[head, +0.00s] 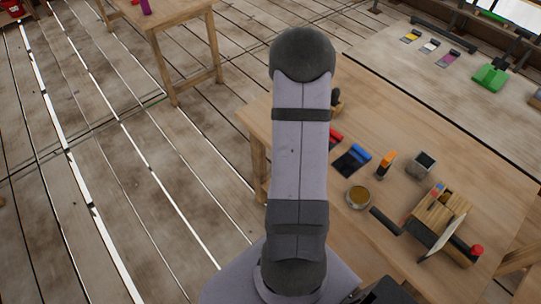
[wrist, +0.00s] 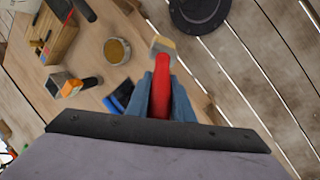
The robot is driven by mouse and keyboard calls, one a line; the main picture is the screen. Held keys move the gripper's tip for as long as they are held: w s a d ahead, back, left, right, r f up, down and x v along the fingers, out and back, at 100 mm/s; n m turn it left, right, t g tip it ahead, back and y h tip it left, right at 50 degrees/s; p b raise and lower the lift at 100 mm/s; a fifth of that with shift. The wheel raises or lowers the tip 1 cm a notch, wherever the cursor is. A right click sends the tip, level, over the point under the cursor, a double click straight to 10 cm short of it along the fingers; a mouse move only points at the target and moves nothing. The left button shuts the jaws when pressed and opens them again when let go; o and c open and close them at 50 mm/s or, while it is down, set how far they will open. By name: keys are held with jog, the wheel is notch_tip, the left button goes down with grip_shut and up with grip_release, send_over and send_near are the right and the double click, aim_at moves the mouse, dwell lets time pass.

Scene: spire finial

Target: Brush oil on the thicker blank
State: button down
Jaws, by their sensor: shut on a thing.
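In the wrist view my gripper (wrist: 160,95) is shut on the red handle of a brush (wrist: 172,88). The brush's tan bristle end (wrist: 163,44) points away from the jaws and looks clear of the tin. An open round tin of amber liquid (wrist: 117,51), which looks like the oil, stands on the table to the left of the brush. The tin also shows in the head view (head: 359,197). My arm hides most of my gripper in the head view. I cannot pick out the thicker blank in either view.
A wooden tool caddy (head: 440,214) stands on the table (head: 490,170) at the right. A blue-and-black tool (head: 353,158), an orange-topped thing (head: 386,165) and a dark cup (head: 421,164) stand or lie near the tin. Another bench (head: 400,70) lies beyond.

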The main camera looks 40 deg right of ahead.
jog(key=s+d+r+m, duration=0.1)
jog(key=s+d, duration=0.6)
jog(key=d, duration=0.4)
jog(key=w+d+r+n+t+h, duration=0.2)
jog(key=w+d+n, duration=0.2)
jog(key=d+n, duration=0.3)
jog(key=n, duration=0.4)
jog(key=shift+w+d+r+p, duration=0.15)
jog(key=shift+d+r+p, duration=0.15)
jog(key=shift+r+p, duration=0.05)
jog(key=shift+f, duration=0.1)
notch_tip(320, 180, down, 5)
jog(key=b, duration=0.4)
jog(key=shift+a, duration=0.15)
